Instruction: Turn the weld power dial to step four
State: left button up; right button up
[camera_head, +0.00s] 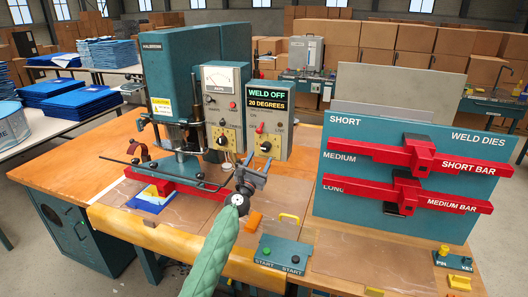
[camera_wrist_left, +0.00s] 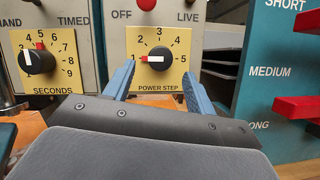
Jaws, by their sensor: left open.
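The power step dial (camera_wrist_left: 160,58) is a black knob on a yellow plate with numbers, below the OFF/LIVE switch. Its white pointer line is on the left side, towards the 1, by a small red mark. In the head view the dial (camera_head: 265,146) sits on the grey control box (camera_head: 270,110), whose display reads WELD OFF and 20 DEGREES. My left gripper (camera_head: 256,170) is just in front of and below the dial. In the left wrist view its open blue fingers (camera_wrist_left: 159,80) stand on either side of the dial, with nothing visible between them. My right gripper is not seen.
A seconds dial (camera_wrist_left: 38,60) on a similar yellow plate is left of the power step dial. The teal weld dies board (camera_head: 330,190) with red bars stands to the right. A red switch (camera_wrist_left: 146,4) sits above the dial. An orange block (camera_head: 254,222) lies on the bench.

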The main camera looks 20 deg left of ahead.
aim_at(265, 149)
pick_arm(q)
jog(key=shift+x, duration=2.5)
jog(key=c, duration=1)
